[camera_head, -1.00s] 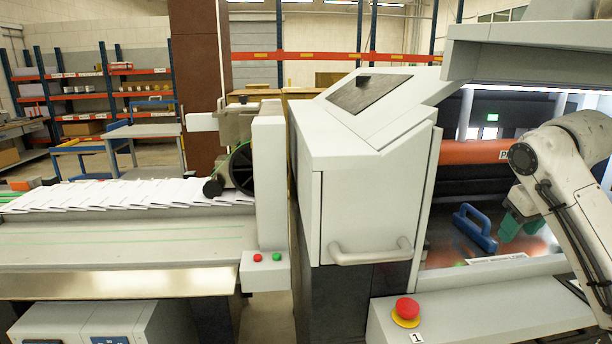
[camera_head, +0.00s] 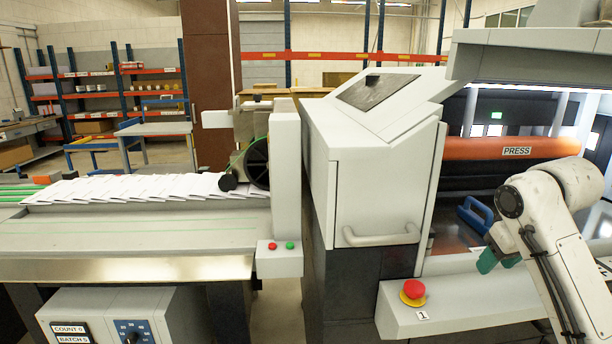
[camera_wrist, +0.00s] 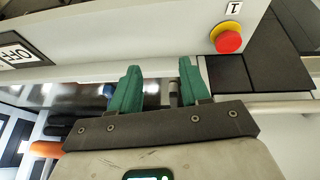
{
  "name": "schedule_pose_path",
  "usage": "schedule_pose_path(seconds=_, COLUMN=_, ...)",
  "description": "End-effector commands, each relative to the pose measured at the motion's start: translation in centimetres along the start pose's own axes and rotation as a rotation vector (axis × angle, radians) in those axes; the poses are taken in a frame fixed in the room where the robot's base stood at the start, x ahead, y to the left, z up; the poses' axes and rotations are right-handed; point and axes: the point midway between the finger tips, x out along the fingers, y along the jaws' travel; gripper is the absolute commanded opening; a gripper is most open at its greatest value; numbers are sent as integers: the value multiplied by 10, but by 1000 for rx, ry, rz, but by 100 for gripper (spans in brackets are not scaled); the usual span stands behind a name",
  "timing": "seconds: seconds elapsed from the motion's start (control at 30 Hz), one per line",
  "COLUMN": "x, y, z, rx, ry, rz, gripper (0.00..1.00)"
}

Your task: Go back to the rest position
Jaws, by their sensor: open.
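My gripper (camera_head: 498,260) is at the right in the head view, in front of the press bay opening. Its green fingers also show in the wrist view (camera_wrist: 160,85). They stand apart with nothing between them. My pale arm is bent above and to the right of the gripper, and the gripper lies just over the grey front ledge (camera_head: 460,308). A blue handled tool (camera_head: 476,216) lies inside the bay, apart from the fingers.
A red emergency button (camera_head: 413,291) sits on the ledge. An orange roller marked PRESS (camera_head: 500,147) spans the bay. A grey machine cabinet with a handle (camera_head: 385,236) stands to the left. Folded sheets (camera_head: 130,188) lie along the conveyor further left.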

Motion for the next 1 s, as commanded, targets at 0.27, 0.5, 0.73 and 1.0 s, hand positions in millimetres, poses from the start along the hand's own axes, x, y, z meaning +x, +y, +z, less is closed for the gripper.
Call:
schedule_pose_path(seconds=0.27, x=58, y=-66, z=44, rx=18, ry=4, rz=-113, gripper=46)
schedule_pose_path(seconds=0.5, x=114, y=-136, z=126, rx=68, ry=-25, rz=-208, gripper=46)
schedule_pose_path(seconds=0.73, x=147, y=-182, z=228, rx=123, ry=-94, rz=-233, gripper=46)
schedule_pose_path(seconds=1.0, x=153, y=-202, z=365, rx=157, ry=-213, rz=-177, gripper=46)
